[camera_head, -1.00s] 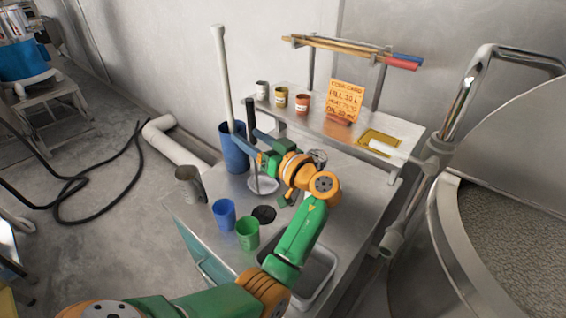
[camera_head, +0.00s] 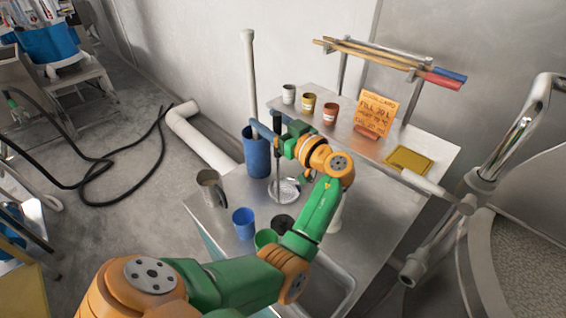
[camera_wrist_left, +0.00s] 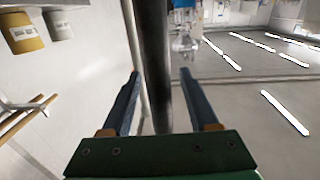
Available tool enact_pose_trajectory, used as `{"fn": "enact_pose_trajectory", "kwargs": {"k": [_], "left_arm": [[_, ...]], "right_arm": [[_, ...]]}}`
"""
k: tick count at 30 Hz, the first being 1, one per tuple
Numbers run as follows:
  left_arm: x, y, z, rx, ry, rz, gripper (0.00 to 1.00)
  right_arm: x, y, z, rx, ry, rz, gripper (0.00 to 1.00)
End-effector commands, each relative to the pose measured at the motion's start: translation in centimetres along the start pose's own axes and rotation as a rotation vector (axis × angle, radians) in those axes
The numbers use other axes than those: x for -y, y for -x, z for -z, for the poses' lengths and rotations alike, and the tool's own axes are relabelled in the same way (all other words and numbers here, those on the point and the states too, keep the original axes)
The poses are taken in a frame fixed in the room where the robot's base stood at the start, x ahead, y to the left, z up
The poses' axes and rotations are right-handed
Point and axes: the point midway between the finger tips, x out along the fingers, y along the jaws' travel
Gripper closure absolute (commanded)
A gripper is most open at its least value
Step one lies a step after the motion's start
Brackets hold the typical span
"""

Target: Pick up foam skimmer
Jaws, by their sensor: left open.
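The foam skimmer stands upright on the steel bench, with a dark handle (camera_head: 277,165) and what appears to be its round, pale head (camera_head: 289,191) at the foot. My left gripper (camera_head: 270,130) is at the upper part of the handle, reaching in from the right. In the left wrist view the dark handle (camera_wrist_left: 155,50) runs between the two blue fingers of my open left gripper (camera_wrist_left: 160,76). Gaps show on both sides of the handle, so the fingers do not grip it. My right gripper is not in view.
A blue bucket (camera_head: 256,156) with a tall white pole (camera_head: 250,75) stands just left of the skimmer. A metal pitcher (camera_head: 211,188), a blue cup (camera_head: 243,223) and a green cup (camera_head: 265,238) stand nearer. A raised shelf (camera_head: 345,147) with small pots and an orange card (camera_head: 376,112) lies behind.

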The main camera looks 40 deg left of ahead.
Motion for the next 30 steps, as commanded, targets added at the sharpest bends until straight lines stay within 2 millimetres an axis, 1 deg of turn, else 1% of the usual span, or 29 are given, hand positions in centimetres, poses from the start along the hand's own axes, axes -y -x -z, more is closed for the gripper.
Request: {"fn": "enact_pose_trajectory", "kwargs": {"k": [1,2,3,5,6,8,20,25,30], "left_arm": [[0.0,0.0,-0.1,0.000,0.000,0.000,0.39],[0.0,0.0,-0.1,0.000,0.000,0.000,0.47],[0.0,0.0,-0.1,0.000,0.000,0.000,0.58],[0.0,0.0,-0.1,0.000,0.000,0.000,0.74],[0.0,0.0,-0.1,0.000,-0.001,0.000,0.85],[0.0,0.0,0.0,0.000,-0.001,0.000,1.00],[0.0,0.0,0.2,-0.002,0.002,0.000,1.00],[0.0,0.0,1.2,-0.002,0.005,0.001,1.00],[0.1,0.2,3.0,-0.001,0.005,0.001,1.00]], "right_arm": [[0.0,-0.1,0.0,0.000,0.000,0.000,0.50],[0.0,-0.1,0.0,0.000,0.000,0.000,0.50],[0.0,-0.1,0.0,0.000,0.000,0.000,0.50],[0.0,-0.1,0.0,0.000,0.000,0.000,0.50],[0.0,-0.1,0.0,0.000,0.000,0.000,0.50],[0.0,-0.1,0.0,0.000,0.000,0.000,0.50],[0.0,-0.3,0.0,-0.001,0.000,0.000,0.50],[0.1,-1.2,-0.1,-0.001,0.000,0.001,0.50],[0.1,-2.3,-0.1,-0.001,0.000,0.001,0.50]]}}
